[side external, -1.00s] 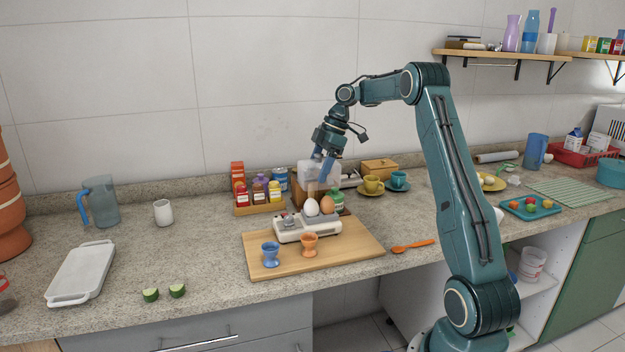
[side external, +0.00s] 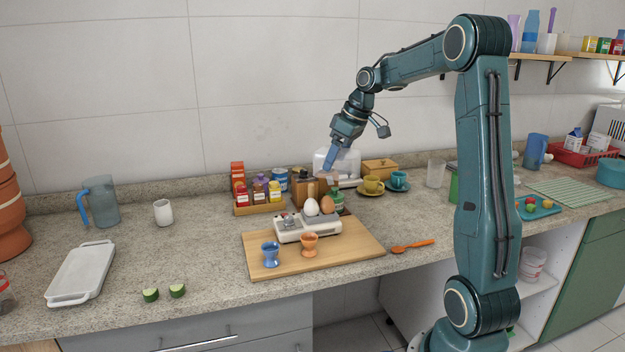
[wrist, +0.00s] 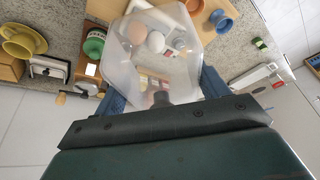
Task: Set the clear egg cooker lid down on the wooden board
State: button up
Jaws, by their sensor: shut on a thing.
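The clear lid (side external: 343,158) is held by my gripper (side external: 329,166) above and behind the egg cooker. In the wrist view the translucent lid (wrist: 125,68) fills the space past my gripper (wrist: 162,97), which is shut on its knob. The white egg cooker (side external: 305,230) stands uncovered on the wooden board (side external: 345,257), with a white egg (side external: 312,207) and a brown egg (side external: 327,205) on top. A blue egg cup (side external: 270,254) and an orange egg cup (side external: 309,244) stand at the board's front left. The board's right part is bare.
A spice tray (side external: 260,208) and a green-labelled jar (side external: 337,200) stand behind the board. Yellow and teal cups (side external: 371,184) sit to the right at the back. Cucumber pieces (side external: 177,291) lie at the front left.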

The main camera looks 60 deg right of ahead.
aim_at(356, 166)
jog(key=s+m, duration=0.1)
jog(key=s, duration=0.1)
jog(key=s+m+h, duration=0.1)
jog(key=s+m, duration=0.1)
jog(key=s+a+m+h, duration=0.1)
jog(key=s, duration=0.1)
jog(key=shift+s+a+r+m, duration=0.1)
jog(key=shift+s+r+m, duration=0.05)
jog(key=shift+r+m, duration=0.25)
notch_tip(356, 166, down, 20)
jog(key=shift+f, duration=0.1)
dwell(0.8)
jog(key=o, duration=1)
jog(key=shift+s+r, duration=0.15)
jog(key=shift+r, duration=0.45)
jog(key=shift+v, duration=5.5)
jog(key=shift+a, duration=0.2)
